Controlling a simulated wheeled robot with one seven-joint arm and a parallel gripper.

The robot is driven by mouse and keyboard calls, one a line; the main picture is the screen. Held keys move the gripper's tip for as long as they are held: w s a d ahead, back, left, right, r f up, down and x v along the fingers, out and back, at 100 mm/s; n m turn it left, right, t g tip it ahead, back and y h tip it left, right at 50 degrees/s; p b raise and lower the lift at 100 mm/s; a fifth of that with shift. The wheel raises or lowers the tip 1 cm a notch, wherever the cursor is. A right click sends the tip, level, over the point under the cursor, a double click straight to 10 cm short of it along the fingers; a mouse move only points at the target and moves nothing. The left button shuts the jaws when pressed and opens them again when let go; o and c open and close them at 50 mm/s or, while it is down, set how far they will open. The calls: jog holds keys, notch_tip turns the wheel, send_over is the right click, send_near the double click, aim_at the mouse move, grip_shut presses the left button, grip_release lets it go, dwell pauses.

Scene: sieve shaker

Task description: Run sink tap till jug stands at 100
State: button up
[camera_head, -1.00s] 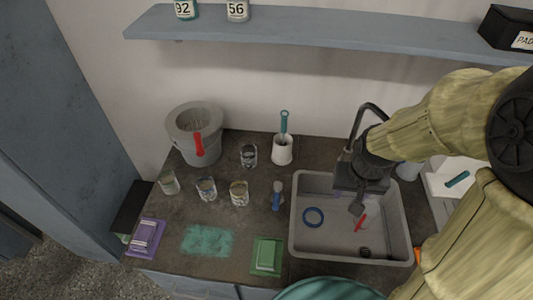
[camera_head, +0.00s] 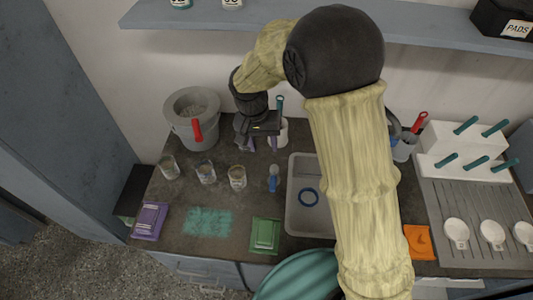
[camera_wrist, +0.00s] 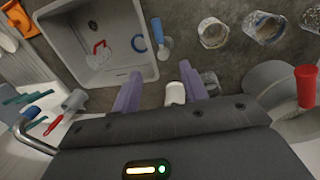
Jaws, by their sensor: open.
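My gripper (camera_head: 256,143) is open, pointing down over the back of the counter, left of the sink (camera_head: 292,210). In the wrist view its two purple fingers (camera_wrist: 163,86) stand apart, with a white pot (camera_wrist: 175,92) showing between them; I cannot tell how near it is. A clear glass (camera_wrist: 210,84) is just beside one finger. A curved grey pipe, which looks like the tap (camera_wrist: 28,132), shows at the wrist view's lower left; my arm hides most of the tap area in the head view. No scale reads on any vessel, so I cannot tell which is the jug.
A grey bucket (camera_head: 179,107) with a red handle stands at back left. A grey cup (camera_head: 403,150) stands right.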

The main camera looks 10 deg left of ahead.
aim_at(273, 178)
jog(key=d+f+p, duration=0.1)
jog(key=f, duration=0.4)
jog(key=d+f+p, duration=0.1)
jog(key=f, duration=0.5)
jog(key=f+p, duration=0.1)
jog(key=f, duration=0.5)
jog(key=shift+w+d, duration=0.1)
jog(key=shift+d, duration=0.3)
jog(key=shift+r, duration=0.1)
grip_shut()
